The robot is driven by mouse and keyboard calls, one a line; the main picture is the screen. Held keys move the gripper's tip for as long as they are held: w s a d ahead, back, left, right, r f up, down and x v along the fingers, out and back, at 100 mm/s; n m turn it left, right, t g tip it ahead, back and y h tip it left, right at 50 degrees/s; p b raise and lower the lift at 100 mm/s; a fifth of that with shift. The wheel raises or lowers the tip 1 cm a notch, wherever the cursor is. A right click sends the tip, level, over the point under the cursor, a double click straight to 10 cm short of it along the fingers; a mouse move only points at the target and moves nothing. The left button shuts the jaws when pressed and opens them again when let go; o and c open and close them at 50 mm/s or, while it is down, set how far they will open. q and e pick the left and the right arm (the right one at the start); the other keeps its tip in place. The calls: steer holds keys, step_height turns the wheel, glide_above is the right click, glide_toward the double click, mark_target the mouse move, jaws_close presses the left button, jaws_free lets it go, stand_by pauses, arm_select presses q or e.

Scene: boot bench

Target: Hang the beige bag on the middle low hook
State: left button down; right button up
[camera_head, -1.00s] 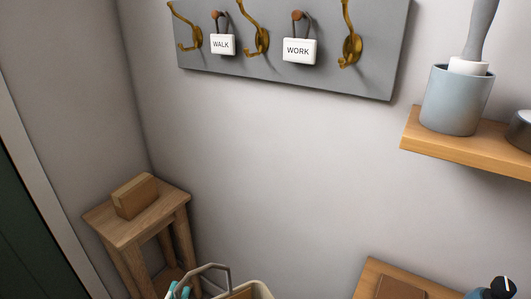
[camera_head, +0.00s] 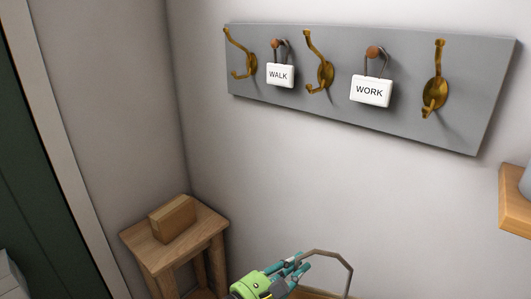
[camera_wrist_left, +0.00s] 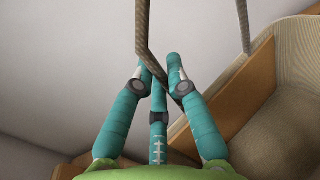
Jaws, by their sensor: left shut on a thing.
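My left gripper (camera_head: 297,263), green with teal fingers, is at the bottom of the head view, shut on the grey-brown handle (camera_head: 335,258) of the beige bag. In the left wrist view the handle cord (camera_wrist_left: 142,30) runs up from between the fingers. The beige bag's body (camera_wrist_left: 295,55) appears to be at the right there; in the head view it is mostly cut off. The middle brass hook (camera_head: 325,74) is on the grey wall board, its low prong empty. The gripper is well below it.
The grey board (camera_head: 400,60) also bears two outer brass hooks and two pegs with tags, WALK (camera_head: 281,76) and WORK (camera_head: 370,91), beside the middle hook. A wooden stool (camera_head: 150,250) with a brown block (camera_head: 173,219) stands at left. A shelf (camera_head: 515,205) is at right.

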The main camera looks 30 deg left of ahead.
arm_select(q)
steer(key=w+a+r+m+g+h+p, duration=0.1)
steer(key=w+a+r+m+h+p, duration=0.2)
steer(key=r, duration=0.6)
steer(key=w+a+r+g+h+p, duration=0.2)
steer(key=a+r, duration=0.3)
steer(key=r, duration=0.5)
steer(key=w+a+r+m+g+h+p, duration=0.1)
steer(key=w+a+r+m+h+p, duration=0.2)
steer(key=r, duration=0.6)
steer(key=n+y+p, duration=0.1)
steer(key=p, duration=0.2)
glide_toward(309, 109)
steer(key=shift+d+r, duration=1.2)
steer(key=shift+d, duration=0.6)
steer(key=shift+w+d+f+p, duration=0.1)
steer(key=shift+w+p, duration=0.1)
steer(key=shift+w, duration=0.65)
steer(key=shift+w+d+f+p, duration=0.1)
steer(key=shift+w+p, duration=0.05)
steer(key=shift+w, duration=0.7)
steer(key=shift+w+d+f, duration=0.1)
steer(key=shift+w+f, duration=0.25)
steer(key=shift+f, duration=0.2)
steer(key=shift+w+f, duration=0.15)
steer(key=shift+f, duration=0.3)
